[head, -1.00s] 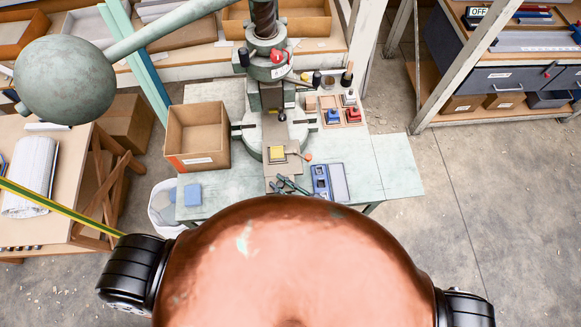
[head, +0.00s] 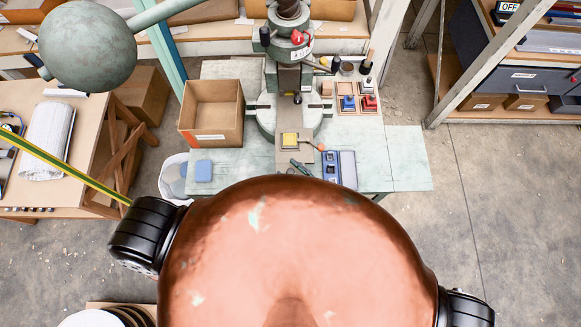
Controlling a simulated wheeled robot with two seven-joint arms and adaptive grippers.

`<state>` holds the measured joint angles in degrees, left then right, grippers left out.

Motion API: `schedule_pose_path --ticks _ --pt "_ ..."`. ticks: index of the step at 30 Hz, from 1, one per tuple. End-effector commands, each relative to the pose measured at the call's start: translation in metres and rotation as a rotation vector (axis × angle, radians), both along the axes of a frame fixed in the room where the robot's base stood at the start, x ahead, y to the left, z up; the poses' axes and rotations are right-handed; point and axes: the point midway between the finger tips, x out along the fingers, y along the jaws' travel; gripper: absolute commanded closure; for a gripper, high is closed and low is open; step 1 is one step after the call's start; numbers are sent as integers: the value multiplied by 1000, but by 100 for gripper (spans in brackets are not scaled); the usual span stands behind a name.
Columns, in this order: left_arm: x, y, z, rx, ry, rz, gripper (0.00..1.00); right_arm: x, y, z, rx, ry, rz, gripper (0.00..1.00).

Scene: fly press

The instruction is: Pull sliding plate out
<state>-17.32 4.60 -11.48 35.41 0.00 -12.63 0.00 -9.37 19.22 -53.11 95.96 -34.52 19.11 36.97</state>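The sliding plate (head: 283,157) is a flat grey-brown plate at the front of the green press (head: 267,118), below its ram. A yellow square piece (head: 290,140) lies on the plate. A small orange knob (head: 321,146) shows at the plate's right side. How far the plate sits in its guide is hard to tell. Dark pliers-like tools (head: 300,166) lie at its front edge. Neither of my grippers can be made out. My copper-coloured body fills the lower middle and hides the bench's front edge there.
An open cardboard box (head: 211,112) stands left of the press, with a blue pad (head: 203,171) in front. A blue-and-grey tray (head: 340,168) lies right of the plate. Small red and blue items (head: 368,103) sit behind it. The bench's right end (head: 400,160) is clear.

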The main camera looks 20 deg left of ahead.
Motion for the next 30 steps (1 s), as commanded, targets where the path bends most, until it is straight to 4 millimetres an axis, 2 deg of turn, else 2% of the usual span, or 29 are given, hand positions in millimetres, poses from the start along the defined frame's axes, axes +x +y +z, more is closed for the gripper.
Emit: schedule_pose_path --ticks 8,11,21,25,30 --pt "4 1 1 1 -6 0 64 -3 -7 -1 -2 1 -1 63" --pt "4 1 0 0 -5 0 64 -10 -21 -1 -2 2 -1 63" --pt "3 0 0 -1 -5 0 64 -41 -82 -1 -3 3 0 63" --pt "3 0 0 -1 -5 0 64 -49 -98 0 -1 0 -1 63" --pt "4 0 0 -1 -5 0 64 -54 -107 0 0 1 0 63"
